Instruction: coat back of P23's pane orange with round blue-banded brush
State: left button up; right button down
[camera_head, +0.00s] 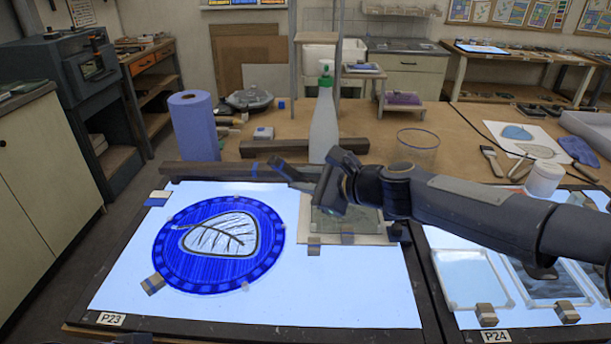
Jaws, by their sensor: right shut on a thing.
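The round blue pane (172,245) lies flat on the lit light table labelled P23 (111,319). It bears a pale leaf shape with dark veins and a darker dotted rim. My right gripper (322,186) is above the back right of this light table, to the right of the round pane and apart from it. It is shut on a thin dark tool (288,172) with a bluish part, which looks like a brush; its tip is hard to make out. No orange paint can be made out.
A small rectangular pane (314,240) lies under my right gripper. Small blocks (152,284) sit at the round pane's edge. A blue paper roll (194,125), spray bottle (324,125), glass bowl (417,146) and white jar (544,179) stand behind. Light table P24 (497,336) is at right.

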jog(key=s+d+b, duration=0.1)
jog(key=s+d, duration=0.2)
jog(key=d, duration=0.9)
jog(key=shift+s+d, duration=0.15)
jog(key=shift+s, duration=0.05)
dwell(0.5)
jog(key=shift+f+b, duration=0.15)
jog(key=shift+b, duration=0.15)
jog(key=shift+f, duration=0.3)
dwell(0.3)
